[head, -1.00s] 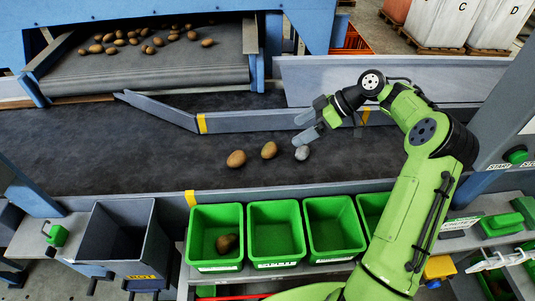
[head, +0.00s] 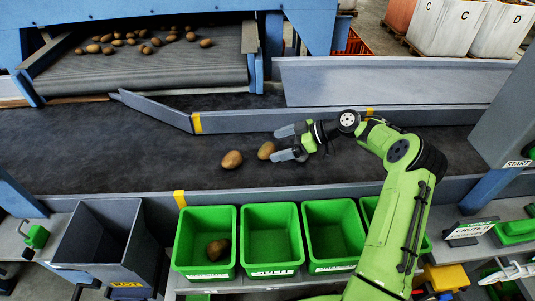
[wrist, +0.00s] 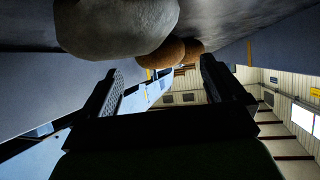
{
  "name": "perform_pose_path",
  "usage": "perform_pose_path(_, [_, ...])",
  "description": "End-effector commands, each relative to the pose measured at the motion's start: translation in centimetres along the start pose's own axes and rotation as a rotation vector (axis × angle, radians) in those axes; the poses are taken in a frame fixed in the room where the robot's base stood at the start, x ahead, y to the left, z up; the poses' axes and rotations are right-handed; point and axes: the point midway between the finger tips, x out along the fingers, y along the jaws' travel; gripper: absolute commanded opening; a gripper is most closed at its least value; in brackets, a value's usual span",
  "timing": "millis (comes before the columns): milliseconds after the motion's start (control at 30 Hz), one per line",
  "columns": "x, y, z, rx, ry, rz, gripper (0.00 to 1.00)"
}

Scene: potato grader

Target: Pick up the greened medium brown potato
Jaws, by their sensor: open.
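Two brown potatoes lie on the dark belt in the head view: a left one (head: 232,159) and a right one (head: 266,150). I cannot make out green skin on either. My gripper (head: 285,144) is open and empty, low over the belt, its fingers pointing left just beside the right potato. In the wrist view, a large pale grey lump (wrist: 115,22) is close at the top, above the open fingers (wrist: 160,72). A brown potato (wrist: 165,55) and part of another (wrist: 190,46) show behind it. The grey lump is hidden in the head view.
Green bins (head: 270,208) line the belt's near side; the left one holds a potato (head: 217,249). A grey chute bin (head: 99,245) stands further left. A low grey rail (head: 250,122) bounds the belt's far side. The belt left of the potatoes is clear.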

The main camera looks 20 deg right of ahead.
Motion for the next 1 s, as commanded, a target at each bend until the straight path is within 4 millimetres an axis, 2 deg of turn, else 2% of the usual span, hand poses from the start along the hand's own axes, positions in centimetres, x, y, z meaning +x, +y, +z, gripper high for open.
perform_pose_path(33, [1.2, -0.1, 0.2, 0.0, 0.0, -0.003, 0.96])
perform_pose_path(133, [2.3, -0.1, 0.1, 0.001, 0.0, -0.001, 0.96])
perform_pose_path(367, [2.5, 0.0, 0.0, 0.001, 0.0, 0.0, 0.96])
perform_pose_path(767, [2.5, 0.0, 0.0, 0.001, 0.0, 0.0, 0.35])
perform_pose_path(1000, [2.3, 0.0, -0.2, 0.0, 0.0, 0.001, 0.34])
